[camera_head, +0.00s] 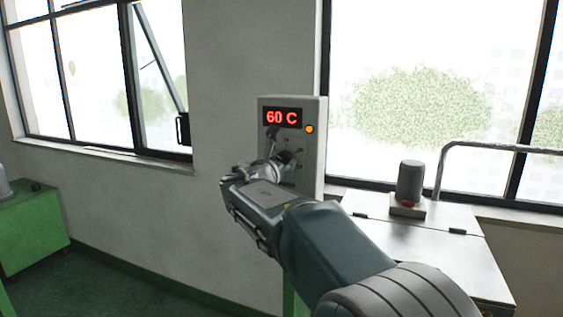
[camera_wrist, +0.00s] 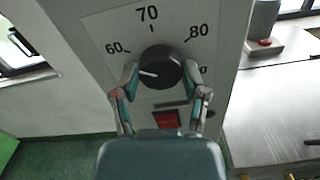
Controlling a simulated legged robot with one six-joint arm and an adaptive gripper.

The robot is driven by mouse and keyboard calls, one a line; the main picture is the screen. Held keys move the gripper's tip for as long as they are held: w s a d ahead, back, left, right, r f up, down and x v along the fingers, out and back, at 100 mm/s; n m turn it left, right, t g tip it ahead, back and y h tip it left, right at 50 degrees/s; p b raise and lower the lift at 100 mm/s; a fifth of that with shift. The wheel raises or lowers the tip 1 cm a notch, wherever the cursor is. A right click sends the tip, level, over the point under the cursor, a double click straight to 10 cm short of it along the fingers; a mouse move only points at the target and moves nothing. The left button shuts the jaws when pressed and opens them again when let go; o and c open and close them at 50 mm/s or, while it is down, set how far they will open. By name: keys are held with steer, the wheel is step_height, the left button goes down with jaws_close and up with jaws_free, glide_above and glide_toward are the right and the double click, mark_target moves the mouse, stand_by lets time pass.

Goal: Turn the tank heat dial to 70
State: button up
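The tank heat dial (camera_wrist: 160,67) is a round black knob on a grey panel, with marks 60, 70 and 80 around its upper side. Its white pointer line points left, slightly below the 60 mark. My gripper (camera_wrist: 162,69) has one finger on each side of the dial, and both fingertips appear to touch its edges. In the head view my gripper (camera_head: 272,168) is at the front of the control box (camera_head: 312,150) and hides most of the dial. The red display (camera_head: 283,118) reads 60 C.
An orange lamp (camera_head: 309,129) glows beside the display. A red switch (camera_wrist: 166,119) sits below the dial. A metal-topped bench (camera_head: 450,245) with a grey cylinder (camera_head: 410,182) stands to the right. A green cabinet (camera_head: 35,235) stands at the far left.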

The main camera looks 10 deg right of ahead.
steer(key=shift+c, duration=1)
steer(key=shift+m, duration=0.3)
steer(key=m, duration=0.5)
steer(key=shift+a, duration=0.1)
steer(key=m, duration=0.5)
steer(key=shift+m, duration=0.4)
steer(key=o, duration=1.1)
steer(key=shift+o, duration=0.2)
